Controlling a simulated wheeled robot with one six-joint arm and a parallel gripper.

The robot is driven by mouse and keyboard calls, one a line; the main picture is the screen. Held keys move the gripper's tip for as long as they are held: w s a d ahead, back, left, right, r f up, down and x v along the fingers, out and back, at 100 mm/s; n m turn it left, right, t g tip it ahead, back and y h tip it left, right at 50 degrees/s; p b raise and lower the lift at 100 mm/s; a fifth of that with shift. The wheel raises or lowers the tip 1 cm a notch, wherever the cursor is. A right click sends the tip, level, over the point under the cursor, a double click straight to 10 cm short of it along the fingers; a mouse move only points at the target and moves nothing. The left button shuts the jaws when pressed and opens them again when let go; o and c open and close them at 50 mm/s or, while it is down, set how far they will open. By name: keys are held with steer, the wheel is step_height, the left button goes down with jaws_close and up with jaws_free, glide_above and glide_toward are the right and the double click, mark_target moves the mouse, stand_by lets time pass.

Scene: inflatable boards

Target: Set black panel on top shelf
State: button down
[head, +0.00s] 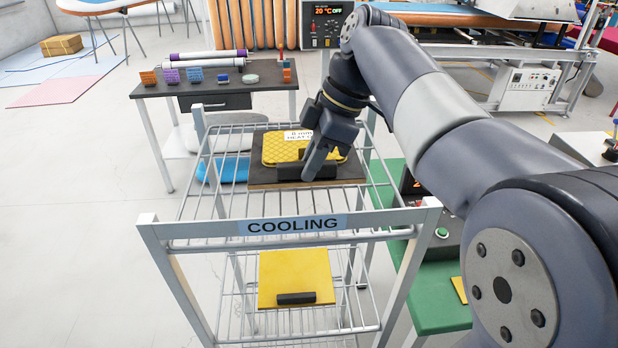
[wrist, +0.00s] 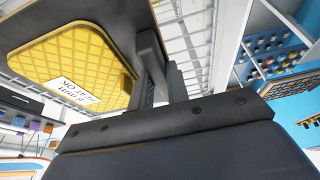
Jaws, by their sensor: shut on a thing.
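The black panel (head: 258,183) is a dark flat board with a yellow quilted pad (head: 272,150) and a white label on it. It lies level on or just over the wire top shelf (head: 200,205) of the rack marked COOLING; I cannot tell whether it touches the wires. My gripper (head: 316,168) is shut on the panel's black handle (head: 289,172) at its near side. In the wrist view, my fingers (wrist: 157,75) are at the handle beside the dark board (wrist: 118,12) and the yellow pad (wrist: 70,58). The fingers partly hide the handle.
A yellow panel (head: 295,278) with a black handle lies on the lower shelf. The rack's front rail (head: 200,230) carries the COOLING sign. A dark table (head: 225,85) with small blocks and rolls stands behind. A green bench (head: 440,310) stands close at right.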

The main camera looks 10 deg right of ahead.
steer(key=shift+f, duration=2.15)
steer(key=shift+f, duration=0.1)
steer(key=c, duration=1.4)
jaws_free()
steer(key=shift+o, duration=0.2)
steer(key=v, duration=1.2)
